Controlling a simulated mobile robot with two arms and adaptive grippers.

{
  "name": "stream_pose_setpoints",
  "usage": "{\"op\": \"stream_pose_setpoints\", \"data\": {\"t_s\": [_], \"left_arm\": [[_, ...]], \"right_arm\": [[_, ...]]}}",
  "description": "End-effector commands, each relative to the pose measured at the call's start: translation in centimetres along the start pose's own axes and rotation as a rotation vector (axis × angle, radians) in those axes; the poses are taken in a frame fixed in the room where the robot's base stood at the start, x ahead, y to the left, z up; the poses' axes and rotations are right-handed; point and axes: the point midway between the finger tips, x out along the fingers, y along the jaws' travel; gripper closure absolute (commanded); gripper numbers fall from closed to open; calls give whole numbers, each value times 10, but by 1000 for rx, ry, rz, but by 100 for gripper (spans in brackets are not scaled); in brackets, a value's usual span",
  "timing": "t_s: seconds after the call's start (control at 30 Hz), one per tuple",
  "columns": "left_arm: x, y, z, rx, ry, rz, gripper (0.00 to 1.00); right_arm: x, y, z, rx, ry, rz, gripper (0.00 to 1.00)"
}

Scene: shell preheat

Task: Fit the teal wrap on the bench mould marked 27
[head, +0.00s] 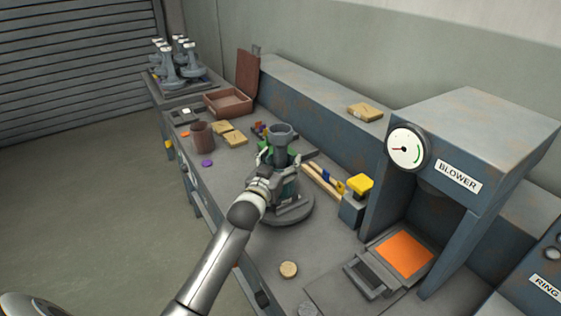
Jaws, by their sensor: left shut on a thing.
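A grey mould with a cup-shaped top (282,131) stands upright on a round base (303,217) on the bench. I cannot read a number on it. A dark teal piece, seemingly the teal wrap (290,188), shows at the mould's middle, partly hidden by my left gripper. My left gripper (274,174) is at the mould's near side, shut on what looks like this wrap. Green parts (265,149) show just above the gripper. I cannot tell whether the wrap goes fully around the mould. My right gripper is not in view.
The blower (458,178) with a dial and an orange plate (403,254) stands at the right. A yellow-topped block (359,185) is close right of the mould. A brown cup (202,135) and an open box (228,103) lie behind; several grey moulds (178,65) stand farther back.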

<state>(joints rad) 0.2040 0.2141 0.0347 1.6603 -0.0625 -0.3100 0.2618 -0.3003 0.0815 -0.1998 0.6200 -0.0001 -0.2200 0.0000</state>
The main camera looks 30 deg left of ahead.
Motion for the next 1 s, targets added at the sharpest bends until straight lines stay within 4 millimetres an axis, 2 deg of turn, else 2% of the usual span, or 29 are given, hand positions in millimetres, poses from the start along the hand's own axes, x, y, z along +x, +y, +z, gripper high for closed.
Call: {"op": "stream_pose_setpoints", "data": {"t_s": [0.47, 0.5, 0.67, 0.7, 1.0], "left_arm": [[0, 0, 0, 0, 0, 0, 49], [0, 0, 0, 0, 0, 0, 24], [0, 0, 0, 0, 0, 0, 3], [0, 0, 0, 0, 0, 0, 0], [0, 0, 0, 0, -1, 0, 0]], "right_arm": [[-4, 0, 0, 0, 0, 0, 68], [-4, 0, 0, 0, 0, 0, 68], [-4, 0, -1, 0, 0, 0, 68], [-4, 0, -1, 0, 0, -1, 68], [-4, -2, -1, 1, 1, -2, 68]]}}
